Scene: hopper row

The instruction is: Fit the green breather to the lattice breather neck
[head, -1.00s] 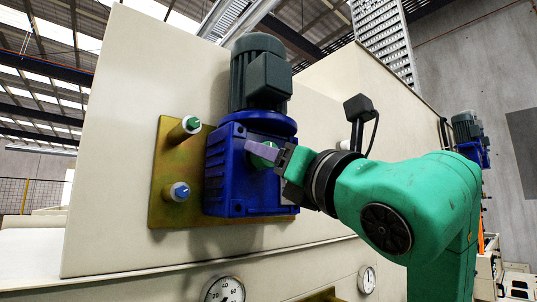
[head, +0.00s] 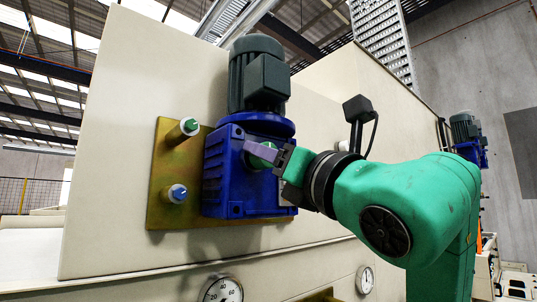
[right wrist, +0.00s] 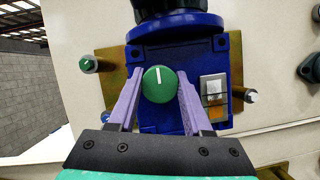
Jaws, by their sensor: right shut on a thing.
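The green breather (right wrist: 158,84) is a round cap with a white line on its face. My right gripper (right wrist: 158,80) is shut on it, a purple finger on each side. In the head view the right gripper (head: 261,152) holds it against or just in front of the blue gearbox (head: 226,185); I cannot tell whether they touch. Whatever lies behind the breather is hidden by it, and I cannot make out a lattice neck. My left gripper is not in view.
A brass plate (head: 160,212) behind the gearbox carries a green-capped fitting (head: 189,126) and a blue-capped fitting (head: 178,193) at left. A dark motor (head: 257,75) stands on the gearbox. A dial gauge (head: 222,290) sits below. Another stub (right wrist: 252,95) shows at right.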

